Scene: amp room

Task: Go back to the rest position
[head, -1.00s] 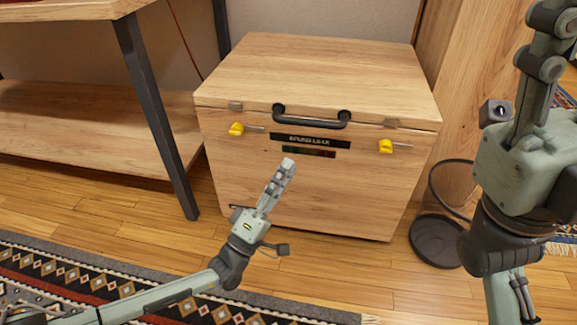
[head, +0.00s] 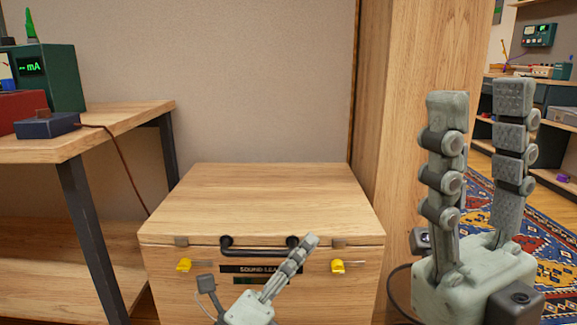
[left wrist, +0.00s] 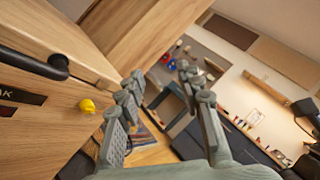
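My left gripper (head: 310,243) is low in the head view, in front of the wooden chest (head: 260,200), pointing up and to the right. In the left wrist view its two fingers (left wrist: 162,82) stand apart with nothing between them. My right gripper (head: 481,95) is upright at the right of the head view, with its two fingers apart and empty. The chest's lid is down. Its black handle (head: 260,252) is partly behind my left gripper, and yellow latches (head: 184,265) sit on its front.
A wooden bench (head: 110,135) with dark metal legs stands left of the chest, bearing a green meter (head: 55,70) and a dark blue box (head: 47,125). A wooden panel (head: 400,60) rises at the right. A patterned rug (head: 545,245) lies beyond my right gripper.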

